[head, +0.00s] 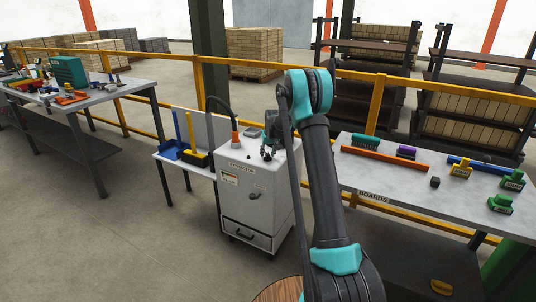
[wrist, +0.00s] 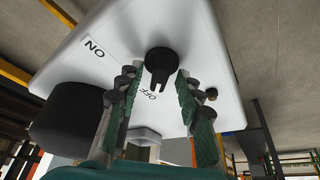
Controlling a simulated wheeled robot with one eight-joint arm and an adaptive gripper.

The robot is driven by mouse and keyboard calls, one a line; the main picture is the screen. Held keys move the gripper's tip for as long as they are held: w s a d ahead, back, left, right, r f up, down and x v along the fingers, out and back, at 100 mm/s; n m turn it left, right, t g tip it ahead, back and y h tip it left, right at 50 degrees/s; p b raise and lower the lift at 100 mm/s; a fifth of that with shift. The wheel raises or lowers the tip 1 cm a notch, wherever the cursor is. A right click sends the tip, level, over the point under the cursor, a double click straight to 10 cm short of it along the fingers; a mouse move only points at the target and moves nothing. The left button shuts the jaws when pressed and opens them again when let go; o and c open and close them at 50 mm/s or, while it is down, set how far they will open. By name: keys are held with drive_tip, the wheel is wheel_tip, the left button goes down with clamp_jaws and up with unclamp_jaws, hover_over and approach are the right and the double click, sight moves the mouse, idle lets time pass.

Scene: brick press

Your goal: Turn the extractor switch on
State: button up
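The extractor (head: 258,190) is a white cabinet on casters with an EXTRACTOR label on its front. In the wrist view its white panel carries a black rotary switch (wrist: 160,60) with ON printed to the left and OFF just below. The switch's ridge points down in the picture, towards OFF. My gripper (wrist: 157,85) is open, with one finger on each side of the switch and visible gaps between. In the head view my gripper (head: 269,150) is over the cabinet's top, and I cannot make out the switch there.
An orange hose fitting (head: 235,138) stands on the extractor. A side shelf with a blue dustpan (head: 172,150) and a yellow one (head: 196,158) adjoins it at left. The BOARDS table (head: 350,180) is at right. A yellow rail (head: 225,62) runs behind.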

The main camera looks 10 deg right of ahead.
clamp_jaws()
drive_tip(key=shift+m, duration=0.3)
drive_tip(key=m+h, duration=0.1)
drive_tip(key=m, duration=0.2)
drive_tip(key=shift+a, duration=0.15)
drive_tip(key=m+h, duration=0.1)
drive_tip(key=m, duration=0.1)
drive_tip(key=m+h, duration=0.1)
drive_tip(key=m, duration=0.2)
drive_tip(key=shift+w+a+g, duration=0.1)
drive_tip(key=shift+g, duration=0.2)
drive_tip(key=m, duration=0.2)
drive_tip(key=m+g+h, duration=0.1)
drive_tip(key=m, duration=0.2)
drive_tip(key=shift+w+g, duration=0.1)
drive_tip(key=shift+g, duration=0.2)
drive_tip(key=shift+w+a+m+g+h, duration=0.1)
drive_tip(key=shift+m+g+h, duration=0.25)
drive_tip(key=shift+m, duration=0.7)
drive_tip(key=shift+m+g+h, duration=0.25)
drive_tip(key=shift+m+g, duration=0.1)
drive_tip(key=shift+m, duration=0.7)
